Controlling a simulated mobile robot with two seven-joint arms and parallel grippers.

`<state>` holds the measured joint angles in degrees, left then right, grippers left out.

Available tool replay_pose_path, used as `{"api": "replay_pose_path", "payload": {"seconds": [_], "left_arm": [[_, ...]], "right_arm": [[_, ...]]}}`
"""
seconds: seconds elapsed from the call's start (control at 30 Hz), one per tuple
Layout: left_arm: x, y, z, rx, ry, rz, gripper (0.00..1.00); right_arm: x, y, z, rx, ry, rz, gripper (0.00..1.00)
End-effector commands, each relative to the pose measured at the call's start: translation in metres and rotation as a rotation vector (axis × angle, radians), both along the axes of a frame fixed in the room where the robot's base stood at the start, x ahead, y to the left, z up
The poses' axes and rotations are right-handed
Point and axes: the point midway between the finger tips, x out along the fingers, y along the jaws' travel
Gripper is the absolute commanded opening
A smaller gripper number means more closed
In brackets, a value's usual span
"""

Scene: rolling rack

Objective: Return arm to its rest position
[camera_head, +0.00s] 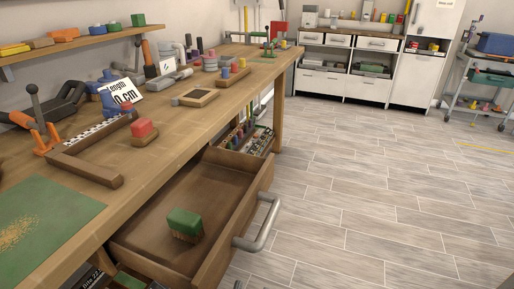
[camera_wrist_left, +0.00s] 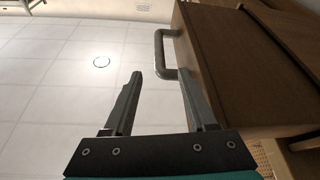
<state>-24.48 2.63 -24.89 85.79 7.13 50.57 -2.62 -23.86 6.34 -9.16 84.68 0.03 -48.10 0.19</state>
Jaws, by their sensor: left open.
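My left gripper (camera_wrist_left: 161,78) shows in the left wrist view with its two fingers apart and nothing between them. The grey curved drawer handle (camera_wrist_left: 162,56) is just past the fingertips, nearer the right-hand finger. I cannot tell whether they touch. The wooden drawer (camera_wrist_left: 225,60) fills the right side of that view. In the head view the drawer (camera_head: 205,172) is pulled out below the workbench, with its handle (camera_head: 262,222) on the front. A green-topped brush (camera_head: 185,222) lies in it. Neither gripper shows in the head view.
The workbench (camera_head: 190,115) holds a wooden frame (camera_head: 88,172), a green mat (camera_head: 40,215), a red-topped block (camera_head: 143,131) and several tools. White cabinets (camera_head: 345,70) and a cart (camera_head: 485,75) stand at the back. The floor (camera_head: 370,185) right of the drawer is clear.

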Motion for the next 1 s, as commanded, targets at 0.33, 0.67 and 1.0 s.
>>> {"api": "replay_pose_path", "payload": {"seconds": [0.33, 0.67, 1.0], "left_arm": [[-0.01, 0.039, -0.164, 0.311, 0.564, -0.053, 0.57], [-0.137, 0.162, -0.318, 0.601, 1.343, -0.025, 0.57], [-0.214, 0.213, -0.343, 0.672, 1.659, 0.002, 0.57]], "right_arm": [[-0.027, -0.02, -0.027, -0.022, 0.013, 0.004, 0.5], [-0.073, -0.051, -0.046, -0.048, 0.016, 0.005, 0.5], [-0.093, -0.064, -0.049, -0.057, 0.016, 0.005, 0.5]]}}
